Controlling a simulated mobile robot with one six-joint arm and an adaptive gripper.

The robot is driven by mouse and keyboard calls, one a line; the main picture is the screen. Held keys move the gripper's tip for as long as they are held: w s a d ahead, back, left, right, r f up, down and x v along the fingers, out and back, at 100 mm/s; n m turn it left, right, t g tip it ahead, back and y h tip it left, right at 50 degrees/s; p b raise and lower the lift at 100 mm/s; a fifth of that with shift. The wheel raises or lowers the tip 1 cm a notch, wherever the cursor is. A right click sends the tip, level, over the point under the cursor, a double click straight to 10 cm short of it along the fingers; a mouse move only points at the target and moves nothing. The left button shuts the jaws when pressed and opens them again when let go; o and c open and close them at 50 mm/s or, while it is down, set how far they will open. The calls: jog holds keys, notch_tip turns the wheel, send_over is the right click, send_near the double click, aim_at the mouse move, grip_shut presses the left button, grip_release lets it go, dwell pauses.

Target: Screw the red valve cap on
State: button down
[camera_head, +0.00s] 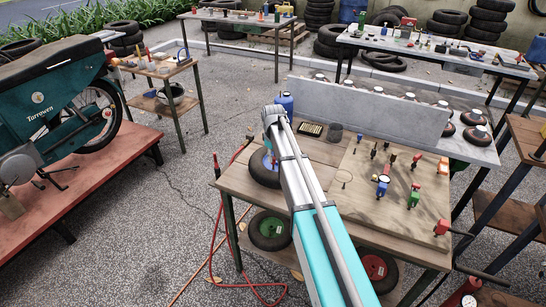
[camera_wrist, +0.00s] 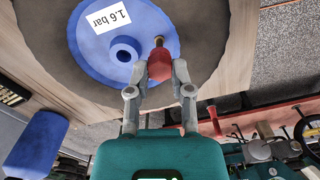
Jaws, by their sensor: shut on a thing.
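In the wrist view my gripper (camera_wrist: 160,72) is shut on the red valve cap (camera_wrist: 159,65), with one finger on each side. The cap's narrow end points at the blue hub (camera_wrist: 90,45) of a black wheel (camera_wrist: 55,70). A small brass tip, the valve stem (camera_wrist: 158,40), shows at that end. I cannot tell whether cap and stem touch or how far the cap is on. The hub has a white "1.6 bar" label (camera_wrist: 111,17). In the head view the wheel (camera_head: 262,172) lies on the wooden workbench, partly behind my arm. My gripper is hidden there.
The workbench (camera_head: 345,205) holds small coloured valves and fittings (camera_head: 384,180) right of my arm. A grey panel (camera_head: 370,105) stands along its back. Wheels with green (camera_head: 270,230) and red hubs sit below. A red hose (camera_head: 220,240) hangs at the left.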

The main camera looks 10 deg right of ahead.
jog(key=shift+m, duration=0.3)
jog(key=shift+m, duration=1.3)
jog(key=shift+d+m, duration=0.1)
jog(key=shift+m, duration=1.5)
jog(key=shift+m, duration=0.3)
jog(key=shift+m, duration=1.4)
